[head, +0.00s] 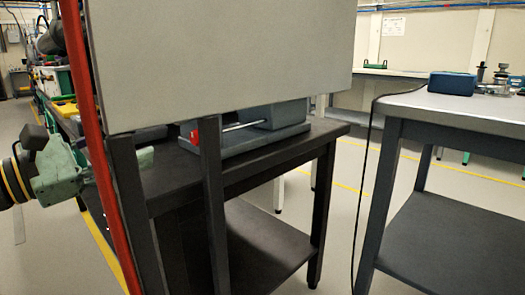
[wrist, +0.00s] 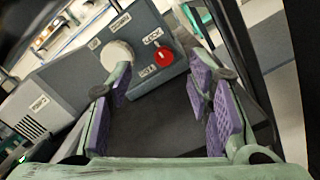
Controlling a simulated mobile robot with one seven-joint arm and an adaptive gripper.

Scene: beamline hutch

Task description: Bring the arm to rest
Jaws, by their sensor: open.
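My gripper (wrist: 163,100) is open in the wrist view, with purple pads on both fingers and nothing between them. Beyond the fingers is a dark surface and a grey labelled machine (wrist: 140,38) with a red button (wrist: 163,57) and a pale round knob (wrist: 116,55). In the head view my green gripper (head: 62,172) is at the left, beside the dark bench (head: 250,160). A red post and a grey panel partly hide the gripper and its fingers there.
The large grey panel (head: 220,60) and red post (head: 88,130) stand close in front. A grey machine (head: 270,118) sits on the dark bench. At right, a second table (head: 450,108) carries a blue box (head: 452,84). Open floor shows between the tables.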

